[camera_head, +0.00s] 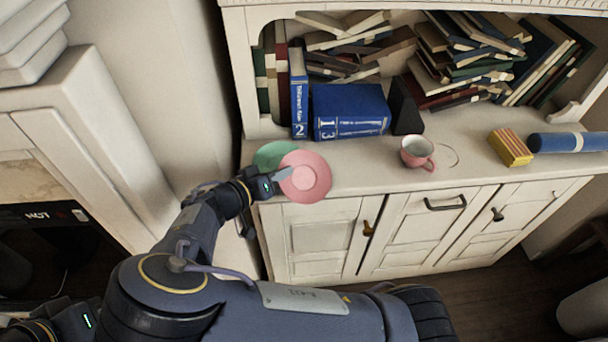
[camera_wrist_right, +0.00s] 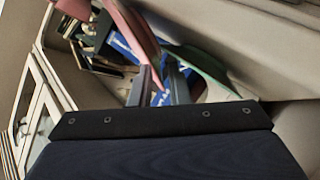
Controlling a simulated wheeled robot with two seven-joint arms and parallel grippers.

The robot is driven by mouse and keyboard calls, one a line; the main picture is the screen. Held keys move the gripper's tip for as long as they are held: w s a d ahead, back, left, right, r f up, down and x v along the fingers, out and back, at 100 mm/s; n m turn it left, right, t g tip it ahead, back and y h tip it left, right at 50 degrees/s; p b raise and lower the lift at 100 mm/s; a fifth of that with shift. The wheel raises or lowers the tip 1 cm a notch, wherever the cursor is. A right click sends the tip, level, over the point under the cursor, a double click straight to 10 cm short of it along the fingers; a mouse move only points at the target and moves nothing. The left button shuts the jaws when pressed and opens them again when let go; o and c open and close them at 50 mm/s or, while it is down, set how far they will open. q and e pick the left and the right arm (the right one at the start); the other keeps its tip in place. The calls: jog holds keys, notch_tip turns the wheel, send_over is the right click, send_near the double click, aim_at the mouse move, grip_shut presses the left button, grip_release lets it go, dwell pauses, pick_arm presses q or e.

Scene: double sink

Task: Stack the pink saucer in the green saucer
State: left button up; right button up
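The pink saucer (camera_head: 312,186) is held by my right gripper (camera_head: 283,175) at its left side, in front of the cabinet's front edge in the head view. In the right wrist view the rim of the pink saucer (camera_wrist_right: 138,28) comes down between the two fingers (camera_wrist_right: 158,88). The green saucer (camera_head: 270,151) is behind and left of the pink one, partly hidden by it and the gripper. It also shows in the wrist view (camera_wrist_right: 205,68), apart from the pink saucer there. My left gripper's body (camera_head: 84,319) shows at bottom left; its fingers are hidden.
The cabinet top (camera_head: 370,177) carries blue books (camera_head: 350,112) behind the saucers and a pink cup (camera_head: 417,153) to the right. A yellow box (camera_head: 510,148) and a blue roll (camera_head: 565,142) lie farther right. The counter between saucers and cup is clear.

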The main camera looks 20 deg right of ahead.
jog(key=shift+c, duration=0.4)
grip_shut()
